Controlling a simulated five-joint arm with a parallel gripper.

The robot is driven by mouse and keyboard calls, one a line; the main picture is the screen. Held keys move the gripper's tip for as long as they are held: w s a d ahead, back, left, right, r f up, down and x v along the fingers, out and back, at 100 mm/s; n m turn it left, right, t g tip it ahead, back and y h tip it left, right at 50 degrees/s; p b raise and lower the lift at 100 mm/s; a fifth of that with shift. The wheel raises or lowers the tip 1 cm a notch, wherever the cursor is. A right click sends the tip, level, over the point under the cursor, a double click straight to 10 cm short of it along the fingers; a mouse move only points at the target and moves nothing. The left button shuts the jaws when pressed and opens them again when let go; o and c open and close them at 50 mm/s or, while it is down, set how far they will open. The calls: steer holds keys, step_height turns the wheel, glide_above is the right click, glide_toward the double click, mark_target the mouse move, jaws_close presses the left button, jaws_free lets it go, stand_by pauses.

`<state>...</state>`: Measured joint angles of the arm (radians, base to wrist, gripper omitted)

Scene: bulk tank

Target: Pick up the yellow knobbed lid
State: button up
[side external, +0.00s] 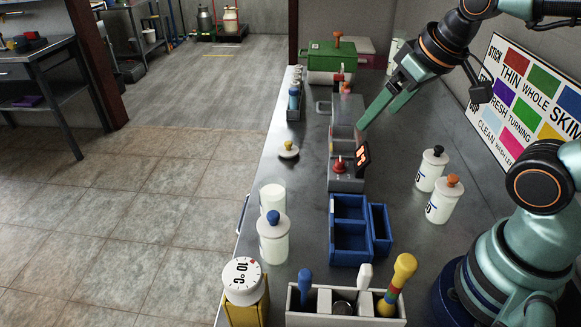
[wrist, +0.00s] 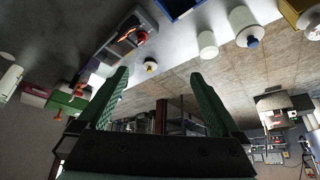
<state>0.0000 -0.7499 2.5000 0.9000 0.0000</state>
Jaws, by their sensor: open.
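My gripper (side external: 375,119) is open and empty, raised over the right part of the counter, to the right of and apart from the lid. In the wrist view, both green fingers of my gripper (wrist: 160,74) stand wide apart with nothing between them.
A grey panel with a red knob (side external: 340,164) stands between the lid and my gripper. A blue divided bin (side external: 349,207), a blue-knobbed jar (side external: 273,240) and a lidless white jar (side external: 272,197) are nearer. Two labelled jars (side external: 431,170) stand right. Counter around the lid is clear.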

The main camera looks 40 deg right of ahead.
stand_by(0.6)
steer(key=m+t, duration=0.1)
steer(key=m, duration=0.1)
glide_above(289, 142)
steer(key=s, duration=0.4)
step_height(289, 142, down, 19)
steer(key=shift+a, duration=0.15)
steer(key=shift+w+f, duration=0.35)
steer(key=shift+w, duration=0.05)
steer(key=shift+x, duration=3)
